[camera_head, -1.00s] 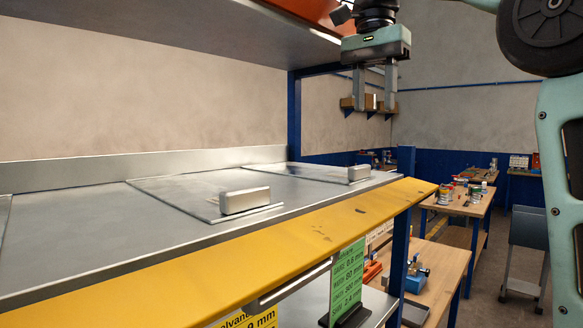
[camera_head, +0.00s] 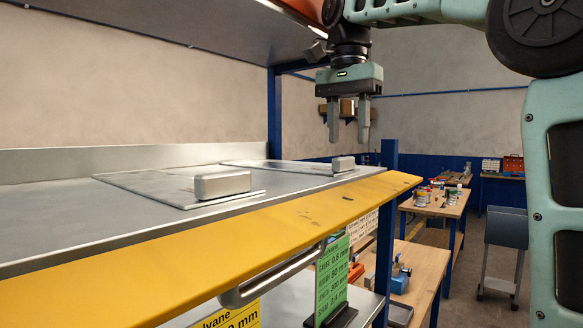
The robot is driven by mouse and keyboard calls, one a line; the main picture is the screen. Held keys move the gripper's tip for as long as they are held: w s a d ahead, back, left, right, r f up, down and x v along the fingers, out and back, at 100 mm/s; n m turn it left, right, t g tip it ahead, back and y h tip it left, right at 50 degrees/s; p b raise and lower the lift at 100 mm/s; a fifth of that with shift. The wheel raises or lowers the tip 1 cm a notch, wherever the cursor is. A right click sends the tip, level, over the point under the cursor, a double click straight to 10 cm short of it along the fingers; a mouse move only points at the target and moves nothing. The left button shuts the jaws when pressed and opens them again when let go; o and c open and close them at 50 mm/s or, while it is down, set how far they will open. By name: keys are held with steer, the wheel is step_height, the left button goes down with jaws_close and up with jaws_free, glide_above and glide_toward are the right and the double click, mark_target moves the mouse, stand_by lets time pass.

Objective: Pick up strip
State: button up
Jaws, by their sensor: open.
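Two flat, thin grey metal strips lie on the metal shelf, and I cannot tell which one the task means. The nearer strip (camera_head: 143,183) has a metal block (camera_head: 222,184) on its front end. The farther strip (camera_head: 270,166) has a similar block (camera_head: 343,164) on its front end, near the shelf's right end. My gripper (camera_head: 348,137) hangs with its fingers pointing down, open and empty. In the picture it is just above the farther block, apart from it; its depth relative to the block is hard to judge.
The metal shelf (camera_head: 50,215) has a yellow front edge (camera_head: 200,255). An upper shelf (camera_head: 170,18) overhangs it, and a blue post (camera_head: 274,115) stands behind. Green (camera_head: 333,275) and yellow (camera_head: 240,316) labels are below. Workbenches (camera_head: 440,203) stand to the right.

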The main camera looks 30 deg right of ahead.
steer(key=shift+s+a+f+p, duration=0.15)
steer(key=shift+f+p, duration=0.35)
steer(key=shift+f, duration=1.7)
jaws_close()
steer(key=shift+r, duration=0.15)
